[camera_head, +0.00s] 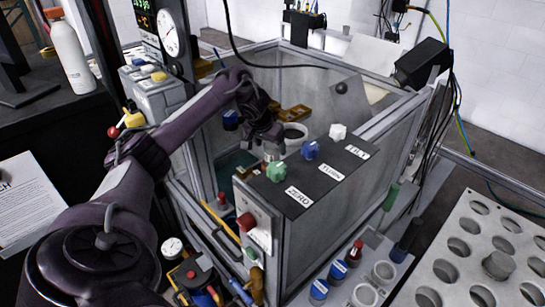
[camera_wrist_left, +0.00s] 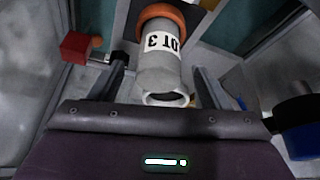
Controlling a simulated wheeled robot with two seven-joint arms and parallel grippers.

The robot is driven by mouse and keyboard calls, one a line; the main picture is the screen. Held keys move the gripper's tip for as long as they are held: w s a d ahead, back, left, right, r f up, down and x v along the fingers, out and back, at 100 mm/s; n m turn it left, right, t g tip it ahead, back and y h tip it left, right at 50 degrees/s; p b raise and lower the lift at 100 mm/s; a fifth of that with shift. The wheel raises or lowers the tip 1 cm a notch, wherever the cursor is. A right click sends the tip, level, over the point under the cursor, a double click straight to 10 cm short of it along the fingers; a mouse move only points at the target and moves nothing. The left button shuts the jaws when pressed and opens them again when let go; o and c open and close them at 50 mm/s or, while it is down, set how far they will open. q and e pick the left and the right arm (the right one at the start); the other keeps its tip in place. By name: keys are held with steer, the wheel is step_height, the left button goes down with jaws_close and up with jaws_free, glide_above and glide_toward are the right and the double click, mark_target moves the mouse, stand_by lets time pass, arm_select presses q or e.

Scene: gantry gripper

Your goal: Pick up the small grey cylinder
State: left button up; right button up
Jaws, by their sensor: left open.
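A grey cylinder with a white label ending in "3" and an orange collar (camera_wrist_left: 165,60) shows in the left wrist view. My left gripper (camera_wrist_left: 162,75) is open, with one dark finger on each side of the cylinder in that view; I cannot tell whether either touches it. In the head view, my left gripper (camera_head: 268,138) is over the gantry box, just behind the knob panel, and hides much of what is below it. Another short grey cylinder (camera_head: 497,264) stands on the perforated plate at the lower right, far from the gripper. My right gripper is not in view.
A black panel (camera_head: 318,170) with green, blue and white knobs borders the gripper closely. The metal-framed box walls (camera_head: 345,225) surround the workspace. A perforated plate (camera_head: 450,290) lies at right. A white bottle (camera_head: 70,52) stands at far left.

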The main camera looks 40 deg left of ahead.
arm_select(q)
steer(key=x, duration=0.4)
steer(key=shift+w+f, duration=0.1)
steer(key=shift+f, duration=0.05)
steer(key=shift+w+f, duration=0.2)
steer(key=shift+f, duration=0.2)
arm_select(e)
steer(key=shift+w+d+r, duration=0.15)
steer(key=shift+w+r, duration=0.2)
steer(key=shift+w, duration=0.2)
arm_select(q)
steer(key=c, duration=0.9)
steer(key=shift+c, duration=0.5)
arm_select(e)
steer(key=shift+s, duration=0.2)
arm_select(q)
steer(key=shift+r, duration=0.1)
steer(key=shift+r, duration=0.1)
